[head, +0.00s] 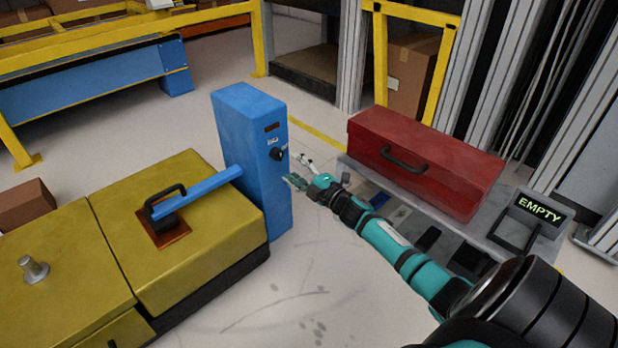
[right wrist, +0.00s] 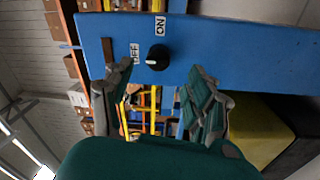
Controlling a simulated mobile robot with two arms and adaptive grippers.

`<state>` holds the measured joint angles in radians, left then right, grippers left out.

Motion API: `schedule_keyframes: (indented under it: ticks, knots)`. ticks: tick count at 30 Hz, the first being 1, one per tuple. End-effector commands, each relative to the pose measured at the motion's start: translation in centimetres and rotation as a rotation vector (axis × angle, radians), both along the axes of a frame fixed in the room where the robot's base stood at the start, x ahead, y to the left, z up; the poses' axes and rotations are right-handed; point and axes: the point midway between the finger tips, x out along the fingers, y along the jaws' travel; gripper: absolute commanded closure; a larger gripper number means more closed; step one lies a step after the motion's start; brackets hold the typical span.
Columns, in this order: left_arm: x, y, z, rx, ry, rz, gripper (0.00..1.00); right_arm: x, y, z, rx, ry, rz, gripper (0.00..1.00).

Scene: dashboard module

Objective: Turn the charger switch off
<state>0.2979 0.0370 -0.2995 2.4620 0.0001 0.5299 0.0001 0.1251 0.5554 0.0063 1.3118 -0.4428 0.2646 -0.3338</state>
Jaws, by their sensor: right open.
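The charger is a tall blue box (head: 240,150) with a dark round switch knob (head: 278,154) on its right-hand face. In the right wrist view, the black knob (right wrist: 158,57) sits between an OFF label (right wrist: 135,53) and an ON label (right wrist: 160,25). A small white mark shows on the knob's left side, toward OFF. My right gripper (head: 296,171) is open just in front of that face. Its fingers (right wrist: 160,85) are spread on either side below the knob in the wrist view, with nothing between them. The knob appears untouched. My left gripper is out of view.
A blue arm (head: 205,190) runs from the charger to a black handle (head: 165,200) on a yellow machine (head: 190,250). A red toolbox (head: 430,155) sits on a grey bench with an EMPTY display (head: 540,209). Yellow rails stand behind. Floor in front is clear.

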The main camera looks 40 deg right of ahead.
Motion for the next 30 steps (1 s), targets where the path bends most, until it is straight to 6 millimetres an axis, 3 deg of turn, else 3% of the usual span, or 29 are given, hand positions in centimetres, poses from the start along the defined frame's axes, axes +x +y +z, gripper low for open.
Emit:
schedule_keyframes:
  ticks: [3, 10, 30]
  knots:
    - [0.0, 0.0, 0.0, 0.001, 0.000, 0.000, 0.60, -2.7, -0.2, -0.3, 0.000, 0.004, 0.001, 0.43]
    - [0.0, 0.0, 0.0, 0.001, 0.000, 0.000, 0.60, -5.7, -0.4, -0.4, 0.000, 0.002, 0.000, 0.43]
    - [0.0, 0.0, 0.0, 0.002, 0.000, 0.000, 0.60, -6.3, -0.4, -0.3, 0.001, 0.000, 0.001, 0.43]
